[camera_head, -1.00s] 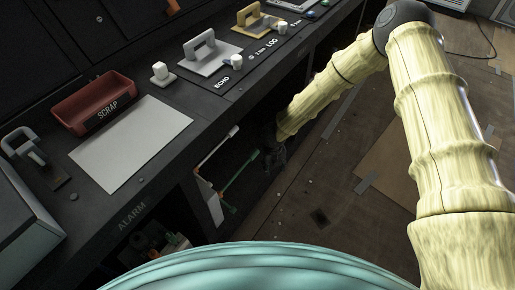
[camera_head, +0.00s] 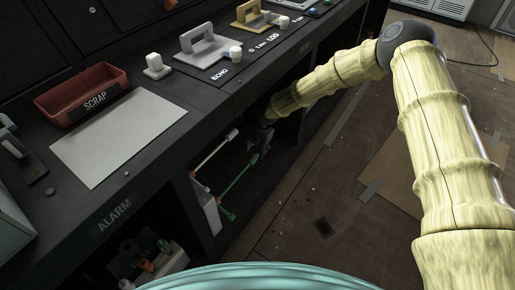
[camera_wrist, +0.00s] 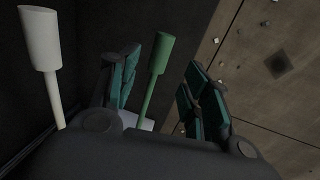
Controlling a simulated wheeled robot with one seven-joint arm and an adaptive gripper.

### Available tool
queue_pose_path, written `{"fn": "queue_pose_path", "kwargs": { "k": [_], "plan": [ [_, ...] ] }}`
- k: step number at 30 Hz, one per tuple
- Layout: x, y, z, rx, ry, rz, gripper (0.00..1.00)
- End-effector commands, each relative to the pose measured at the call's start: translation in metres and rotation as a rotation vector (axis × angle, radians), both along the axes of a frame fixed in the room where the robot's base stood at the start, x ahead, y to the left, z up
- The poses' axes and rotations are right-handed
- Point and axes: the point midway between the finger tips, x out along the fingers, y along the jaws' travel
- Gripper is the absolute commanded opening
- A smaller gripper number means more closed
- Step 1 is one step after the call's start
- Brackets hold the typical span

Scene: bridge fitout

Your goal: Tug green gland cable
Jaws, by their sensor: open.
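The green gland cable (camera_head: 239,177) slants out of a pale box (camera_head: 207,206) in the dark bay under the bench, with a thicker green end. In the wrist view the green cable (camera_wrist: 154,75) appears between my two finger pads, with a gap on each side. My gripper (camera_wrist: 165,85) is open, with teal pads. In the head view my gripper (camera_head: 261,134) is dark and partly lost in shadow near the cable's thick end. A white cable (camera_head: 214,148) runs alongside the green one and stands left of my fingers in the wrist view (camera_wrist: 45,60).
The bench top above the bay holds a red SCRAP tray (camera_head: 83,94), a white sheet (camera_head: 118,137) and several panel handles. An ALARM bay (camera_head: 150,262) with small parts is at the lower left. The brown floor (camera_head: 300,200) to the right is mostly clear.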

Motion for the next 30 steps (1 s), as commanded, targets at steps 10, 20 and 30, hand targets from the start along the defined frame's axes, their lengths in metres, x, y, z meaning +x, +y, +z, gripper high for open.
{"fn": "queue_pose_path", "kwargs": {
  "k": [10,20,30],
  "plan": [
    [0.004,0.006,-0.045,-0.001,-0.001,0.001,0.48],
    [0.008,0.011,-0.073,-0.001,-0.001,0.003,0.48],
    [0.009,0.012,-0.074,-0.001,-0.001,0.002,0.48]
  ]
}}
